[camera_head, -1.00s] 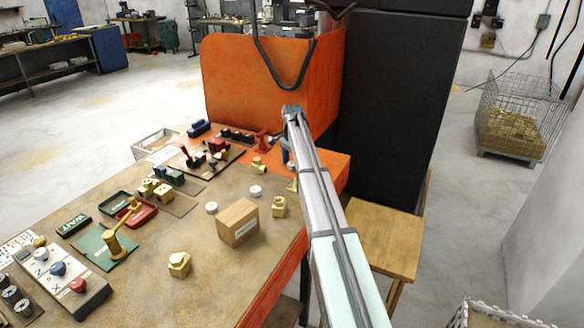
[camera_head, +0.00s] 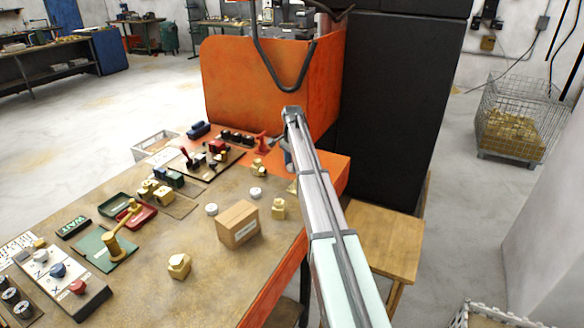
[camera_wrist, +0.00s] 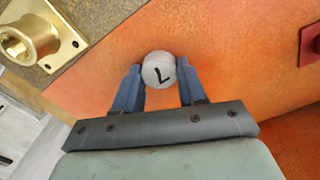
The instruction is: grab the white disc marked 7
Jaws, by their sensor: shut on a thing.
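The white disc (camera_wrist: 159,70) is round and pale, with a dark angular mark like a 7 on the face turned to the wrist camera. It sits between the tips of the two blue fingers of my gripper (camera_wrist: 160,78), which is shut on it. An orange surface lies behind the disc, and I cannot tell the gap between them. In the head view my gripper (camera_head: 288,158) is mostly hidden by my arm, near the orange end of the bench, and the held disc cannot be made out there.
A brass flanged fitting (camera_wrist: 30,42) is at the wrist view's upper left. A tall orange panel (camera_head: 262,85) rises behind.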

